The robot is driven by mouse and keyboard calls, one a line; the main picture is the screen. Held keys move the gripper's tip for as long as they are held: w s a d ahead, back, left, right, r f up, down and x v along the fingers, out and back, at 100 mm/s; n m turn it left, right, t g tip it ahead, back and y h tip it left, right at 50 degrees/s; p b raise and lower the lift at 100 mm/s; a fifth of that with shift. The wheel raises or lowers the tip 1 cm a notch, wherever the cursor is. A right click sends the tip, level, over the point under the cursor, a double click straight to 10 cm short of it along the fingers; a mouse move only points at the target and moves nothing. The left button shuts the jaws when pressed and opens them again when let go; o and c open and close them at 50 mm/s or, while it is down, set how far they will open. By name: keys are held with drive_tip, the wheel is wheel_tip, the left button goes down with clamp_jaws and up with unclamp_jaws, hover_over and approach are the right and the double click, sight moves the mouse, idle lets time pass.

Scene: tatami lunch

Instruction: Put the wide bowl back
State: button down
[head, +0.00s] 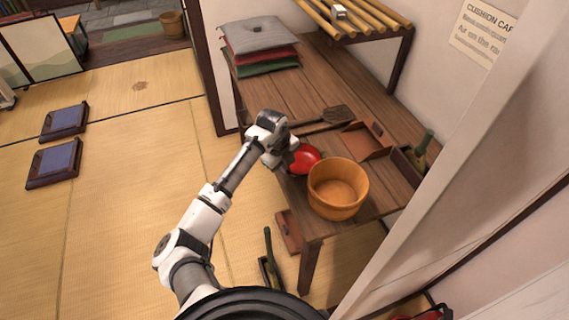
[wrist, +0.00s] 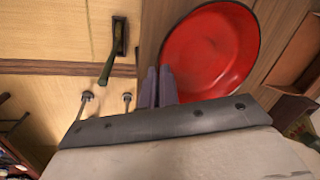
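The wide bowl (head: 305,159) is red, shallow and empty, at the near left part of the wooden table. It shows larger in the wrist view (wrist: 215,45), with its dark rim. My gripper (head: 289,162) is at the bowl's left edge. In the wrist view my two fingers (wrist: 157,88) are close together, one on each side of the rim, and look shut on it. The lower part of the bowl is hidden behind my gripper. I cannot tell whether the bowl rests on the table or is slightly raised.
A wooden tub (head: 337,202) stands right beside the bowl. A brown tray (head: 367,141) and a dark box (head: 408,163) lie behind. Stacked cushions (head: 259,36) are at the table's far end. A bamboo rack (head: 355,15) stands at the back. Tatami (head: 120,220) at left is mostly clear.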

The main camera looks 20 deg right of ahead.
drive_tip(key=c, duration=2.1)
unclamp_jaws()
drive_tip(key=shift+f, duration=0.15)
drive_tip(key=o, duration=0.4)
drive_tip(key=b+v, duration=0.2)
drive_tip(key=v, duration=1)
drive_tip(key=shift+r+b, duration=0.25)
drive_tip(key=shift+b, duration=0.1)
